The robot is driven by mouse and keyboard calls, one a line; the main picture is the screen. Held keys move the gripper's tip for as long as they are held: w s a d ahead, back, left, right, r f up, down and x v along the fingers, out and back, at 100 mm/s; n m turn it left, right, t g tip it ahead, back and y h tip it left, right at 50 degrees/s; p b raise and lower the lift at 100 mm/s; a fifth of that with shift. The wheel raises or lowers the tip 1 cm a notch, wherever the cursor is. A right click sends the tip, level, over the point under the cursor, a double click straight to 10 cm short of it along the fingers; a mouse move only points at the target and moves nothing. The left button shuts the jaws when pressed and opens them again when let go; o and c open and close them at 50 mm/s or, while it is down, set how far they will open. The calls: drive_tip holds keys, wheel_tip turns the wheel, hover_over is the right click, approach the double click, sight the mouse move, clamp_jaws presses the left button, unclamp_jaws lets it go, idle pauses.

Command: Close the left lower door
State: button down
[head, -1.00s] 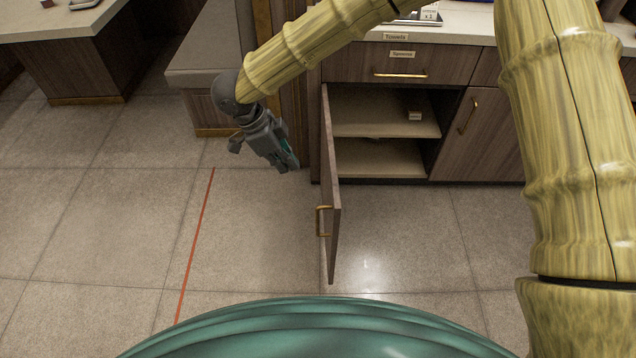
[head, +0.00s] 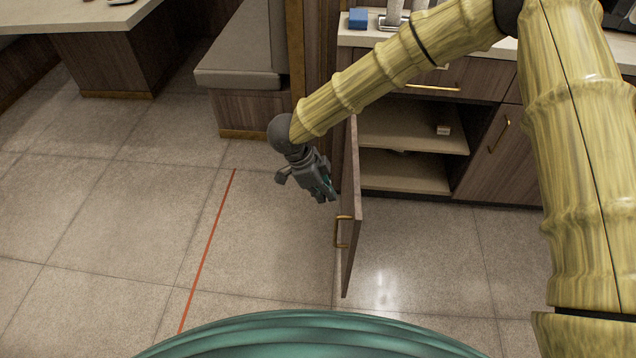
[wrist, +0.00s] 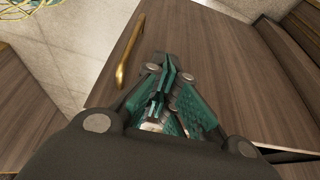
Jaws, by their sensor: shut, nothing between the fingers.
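The left lower door (head: 350,215) is brown wood and stands wide open, sticking out from the cabinet toward me. Its brass handle (head: 342,232) is on the side facing left. Behind it the cabinet's shelves (head: 412,128) show. My gripper (head: 326,194) is shut and empty, close to the left of the door on its handle side. In the wrist view the door's face (wrist: 215,50) fills the area past my gripper (wrist: 165,68), and the handle (wrist: 130,50) is to the left of the fingers. I cannot tell whether the fingers touch the door.
The right lower door (head: 495,150) is shut. A drawer with a brass handle (head: 432,88) is above the opening. A padded bench (head: 240,65) stands left of the cabinet. The tiled floor (head: 130,225) left of the door is clear.

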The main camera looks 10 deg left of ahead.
drive_tip(key=shift+w+d+r, duration=0.1)
drive_tip(key=shift+d, duration=1.8)
drive_tip(key=shift+d, duration=0.1)
